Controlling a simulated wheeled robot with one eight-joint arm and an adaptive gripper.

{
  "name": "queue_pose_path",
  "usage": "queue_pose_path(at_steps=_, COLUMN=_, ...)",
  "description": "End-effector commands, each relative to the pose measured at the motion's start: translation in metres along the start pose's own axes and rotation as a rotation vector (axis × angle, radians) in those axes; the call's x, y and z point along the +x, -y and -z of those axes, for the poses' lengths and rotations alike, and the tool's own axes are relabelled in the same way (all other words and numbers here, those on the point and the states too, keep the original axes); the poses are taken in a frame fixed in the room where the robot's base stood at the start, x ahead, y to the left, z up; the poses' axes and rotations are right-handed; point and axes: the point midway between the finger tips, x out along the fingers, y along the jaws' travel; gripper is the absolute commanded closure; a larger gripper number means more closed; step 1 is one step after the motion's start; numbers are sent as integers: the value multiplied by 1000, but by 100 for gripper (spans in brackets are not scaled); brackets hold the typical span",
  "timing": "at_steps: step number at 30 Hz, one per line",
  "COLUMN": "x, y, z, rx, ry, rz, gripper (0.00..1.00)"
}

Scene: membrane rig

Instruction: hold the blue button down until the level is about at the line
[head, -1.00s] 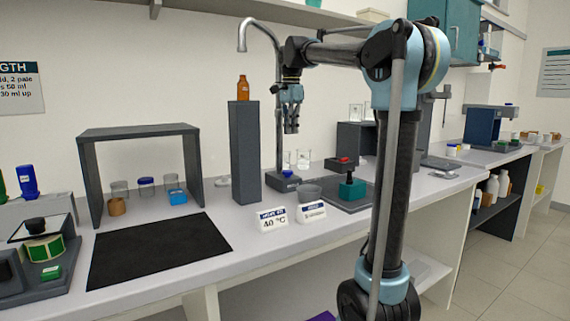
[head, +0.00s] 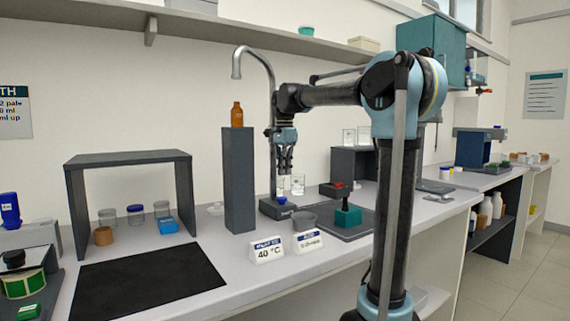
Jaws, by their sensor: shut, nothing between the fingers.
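The blue button (head: 281,200) is on the dark base (head: 270,211) of the tall grey tap (head: 237,63). My gripper (head: 285,172) is shut and empty, pointing down. It appears above the button with a visible gap between them. A grey open vessel (head: 304,219) stands just right of the base. Its level and any line are too small to make out.
A dark column (head: 239,180) with a brown bottle (head: 237,115) on top stands left of the tap. Clear glasses (head: 298,185) stand behind the base. Two signs (head: 267,250) (head: 308,242) stand in front. A teal block (head: 348,216) is to the right.

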Motion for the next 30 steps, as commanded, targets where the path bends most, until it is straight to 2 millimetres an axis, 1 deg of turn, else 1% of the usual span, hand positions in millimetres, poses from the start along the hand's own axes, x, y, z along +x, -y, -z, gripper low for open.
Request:
queue_pose_path(at_steps=1, x=10, y=0, z=0, rx=0, ry=0, rz=0, gripper=100)
queue_pose_path(at_steps=3, x=22, y=0, z=0, rx=0, ry=0, rz=0, gripper=100)
queue_pose_path(at_steps=9, x=54, y=0, z=0, rx=1, ry=0, rz=0, gripper=100)
queue_pose_path(at_steps=15, x=75, y=0, z=0, rx=1, ry=-1, rz=1, gripper=100)
queue_pose_path(at_steps=21, x=82, y=0, z=0, rx=2, ry=-1, rz=1, gripper=100)
queue_pose_path(at_steps=30, x=83, y=0, z=1, rx=2, ry=-1, rz=1, gripper=100)
